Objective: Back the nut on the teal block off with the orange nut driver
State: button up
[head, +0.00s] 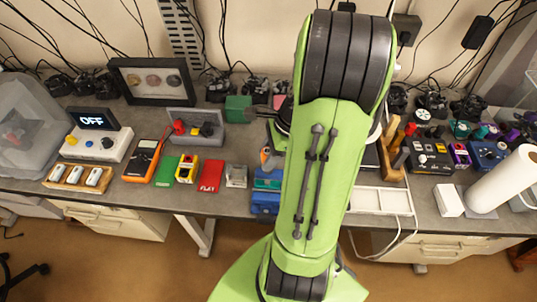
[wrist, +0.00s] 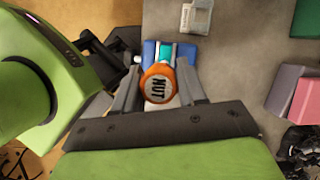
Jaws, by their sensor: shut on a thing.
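The orange nut driver (wrist: 158,84) stands between the two fingers of my gripper (wrist: 160,73) in the wrist view, its round end marked NUT facing the camera. My gripper is shut on it. The teal block (wrist: 166,53) shows just beyond the driver, between blue parts (wrist: 150,53). In the head view a bit of the orange driver (head: 265,156) shows left of my arm, above the teal block (head: 268,174) and blue parts (head: 264,203) at the bench's front edge. The nut and the driver's tip are hidden, so I cannot tell whether they touch.
A clear small box (head: 236,176) and a red box (head: 210,176) lie to the left on the grey bench. A wooden rack (head: 391,160) is right of my arm.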

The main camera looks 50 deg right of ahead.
jog(key=shift+s, duration=0.4)
jog(key=shift+w+a+f+b, duration=0.25)
jog(key=shift+w+f+b, duration=0.45)
jog(key=shift+w+f, duration=0.05)
jog(key=f+b, duration=0.2)
jog(key=shift+s+d+f+b, duration=0.15)
jog(key=shift+s+f+b, duration=0.1)
jog(key=shift+s+b, duration=0.15)
jog(key=shift+w+f+b, duration=0.2)
jog(key=shift+f+b, duration=0.6)
jog(key=shift+r+p, duration=0.15)
jog(key=shift+p, duration=0.25)
jog(key=shift+s+f+p, duration=0.1)
jog(key=shift+f+p, duration=0.25)
jog(key=shift+f, duration=0.35)
jog(key=o, duration=0.9)
jog(key=shift+o, duration=0.2)
